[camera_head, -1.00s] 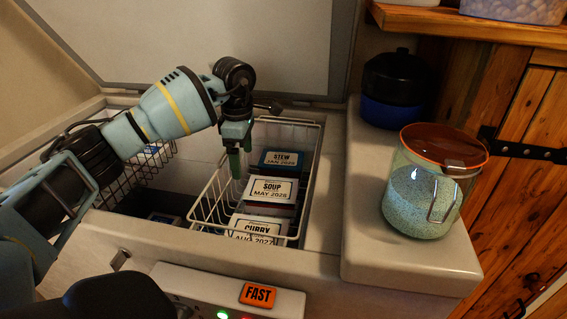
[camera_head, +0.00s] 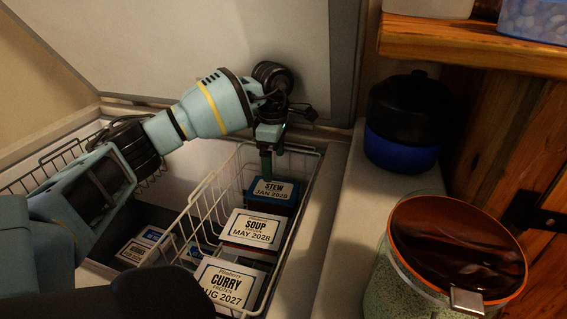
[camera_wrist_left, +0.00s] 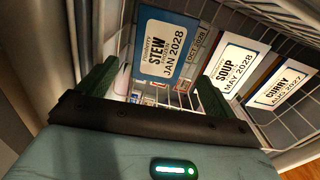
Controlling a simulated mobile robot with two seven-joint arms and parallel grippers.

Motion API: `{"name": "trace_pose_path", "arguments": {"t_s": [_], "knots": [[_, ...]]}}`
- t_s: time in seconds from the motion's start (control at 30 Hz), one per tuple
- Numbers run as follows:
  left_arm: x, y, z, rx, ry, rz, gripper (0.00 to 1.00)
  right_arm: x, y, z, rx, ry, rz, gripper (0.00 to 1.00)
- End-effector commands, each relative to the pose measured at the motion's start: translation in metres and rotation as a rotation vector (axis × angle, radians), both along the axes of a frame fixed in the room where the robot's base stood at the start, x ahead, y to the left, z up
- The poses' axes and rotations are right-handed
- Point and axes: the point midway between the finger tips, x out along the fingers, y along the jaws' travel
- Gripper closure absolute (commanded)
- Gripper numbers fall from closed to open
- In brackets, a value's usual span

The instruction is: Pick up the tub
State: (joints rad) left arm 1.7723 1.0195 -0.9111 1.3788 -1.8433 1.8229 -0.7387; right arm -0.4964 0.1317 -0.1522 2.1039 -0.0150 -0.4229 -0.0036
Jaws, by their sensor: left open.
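Frozen-food tubs with white labels stand in a white wire basket (camera_head: 314,165) in the open chest freezer. The blue stew tub (camera_head: 285,190) is at the back, the soup tub (camera_head: 252,229) in the middle and the curry tub (camera_head: 228,284) in front. My left gripper (camera_head: 267,164) points down at the back of the basket, by the stew tub's left edge. In the left wrist view its two green fingers (camera_wrist_left: 158,82) are apart with nothing held. The stew tub (camera_wrist_left: 164,45) shows beyond and between them. My right gripper is not in view.
More tubs (camera_head: 142,246) lie lower in the freezer, left of the basket. A dark wire basket (camera_head: 47,172) hangs at the far left. A black-and-blue pot (camera_head: 405,120) and a glass jar with an orange-rimmed lid (camera_head: 455,245) stand on the right ledge, under a wooden shelf (camera_head: 470,38).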

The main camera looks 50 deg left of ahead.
Motion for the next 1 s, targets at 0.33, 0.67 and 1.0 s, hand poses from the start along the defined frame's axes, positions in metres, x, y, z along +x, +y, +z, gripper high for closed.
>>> {"name": "trace_pose_path", "arguments": {"t_s": [0.33,0.67,1.0], "knots": [[-0.001,0.000,-0.023,0.001,0.004,0.000,0.08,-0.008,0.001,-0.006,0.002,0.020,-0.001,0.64],[0.000,0.000,-0.049,0.000,0.000,0.001,0.08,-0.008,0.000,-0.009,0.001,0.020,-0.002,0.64],[-0.001,0.000,-0.090,-0.001,0.004,0.001,0.08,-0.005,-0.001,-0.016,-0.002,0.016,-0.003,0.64]]}}
